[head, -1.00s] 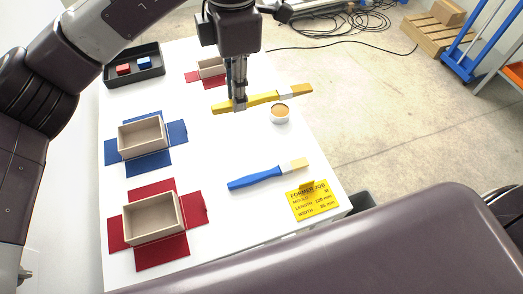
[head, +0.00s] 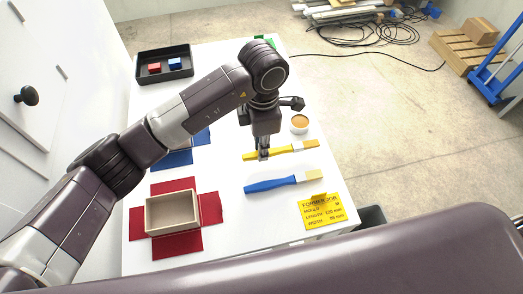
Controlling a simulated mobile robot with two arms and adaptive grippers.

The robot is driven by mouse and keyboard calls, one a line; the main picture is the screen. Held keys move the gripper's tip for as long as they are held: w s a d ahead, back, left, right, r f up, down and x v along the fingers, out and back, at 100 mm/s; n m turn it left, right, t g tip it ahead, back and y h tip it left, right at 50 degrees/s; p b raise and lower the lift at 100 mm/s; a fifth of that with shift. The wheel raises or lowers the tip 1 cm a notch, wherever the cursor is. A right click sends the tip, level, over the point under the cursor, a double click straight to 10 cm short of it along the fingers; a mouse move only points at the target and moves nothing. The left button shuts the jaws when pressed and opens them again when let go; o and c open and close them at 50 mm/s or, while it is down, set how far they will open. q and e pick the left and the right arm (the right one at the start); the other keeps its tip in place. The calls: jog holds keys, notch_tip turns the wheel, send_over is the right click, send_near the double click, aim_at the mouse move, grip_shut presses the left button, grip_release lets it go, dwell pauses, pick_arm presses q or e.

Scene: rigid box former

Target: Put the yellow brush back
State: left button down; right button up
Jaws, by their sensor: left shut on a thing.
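I cannot tell whether the brush touches the table. The blue brush (head: 275,184) lies on the white table (head: 235,222), nearer to me and apart from the yellow one. My right gripper is not in view.
A round pot of tan paste (head: 299,123) stands just beyond the yellow brush. A yellow job card (head: 323,211) is at the near right. A tan box on red card (head: 171,213) is at the near left. A black tray (head: 164,64) holds red and blue blocks at the far left.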

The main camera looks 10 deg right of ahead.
pick_arm(q)
jog(key=shift+f+p, duration=0.35)
jog(key=shift+f, duration=1.25)
jog(key=c, duration=1.8)
grip_release()
notch_tip(320, 180, up, 12)
jog(key=b, duration=0.4)
jog(key=shift+b, duration=0.3)
